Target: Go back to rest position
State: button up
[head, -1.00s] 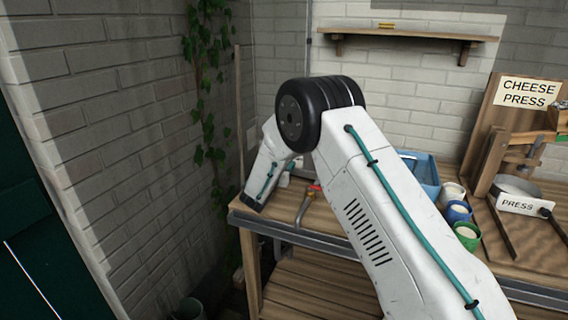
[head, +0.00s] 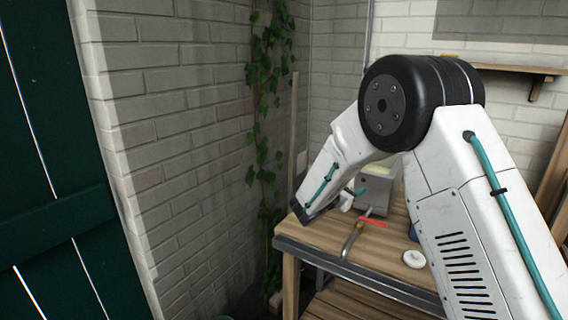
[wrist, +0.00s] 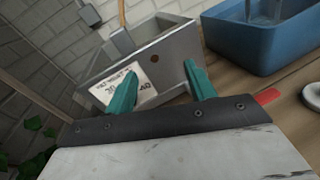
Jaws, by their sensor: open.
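My gripper (wrist: 160,84) shows in the wrist view as two teal fingers standing well apart, with nothing held between them. Behind the fingers is a grey metal box (wrist: 176,52) with a white label; I cannot tell whether they touch it. In the head view my arm is bent at its black joint, and its forearm slopes down left over the wooden bench (head: 325,236). The fingers are mostly hidden there. The grey box (head: 375,200) stands at the bench's back, beyond the forearm.
A blue tub (wrist: 262,42) stands right of the box. A white disc (head: 414,259), a red piece (head: 373,223) and a long-handled tool (head: 350,241) lie on the bench. An ivy-covered brick wall (head: 175,130) and a green door (head: 45,180) are on the left.

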jog(key=s+d+r+m+g+y, duration=0.1)
jog(key=s+d+r+m+g, duration=0.3)
jog(key=s, duration=0.5)
jog(key=s+d+r+m+g+y, duration=0.1)
jog(key=s+d+r+m+g, duration=0.15)
jog(key=s+r+m, duration=0.4)
jog(key=s+d+r+m+g, duration=0.25)
jog(key=s+d, duration=0.25)
jog(key=s, duration=0.5)
jog(key=s+a+f+m+y, duration=0.1)
jog(key=s+a+m+y, duration=0.2)
jog(key=s, duration=0.5)
jog(key=s+a+f+m+y, duration=0.1)
jog(key=s+a+m+y, duration=0.3)
jog(key=s, duration=0.5)
jog(key=s+a+f+m+y, duration=0.1)
jog(key=s+a+m+y, duration=0.2)
jog(key=s, duration=0.5)
jog(key=shift+s+a+m+g+y, duration=0.2)
jog(key=shift+s+m+g+y, duration=0.1)
jog(key=shift+m+y, duration=0.15)
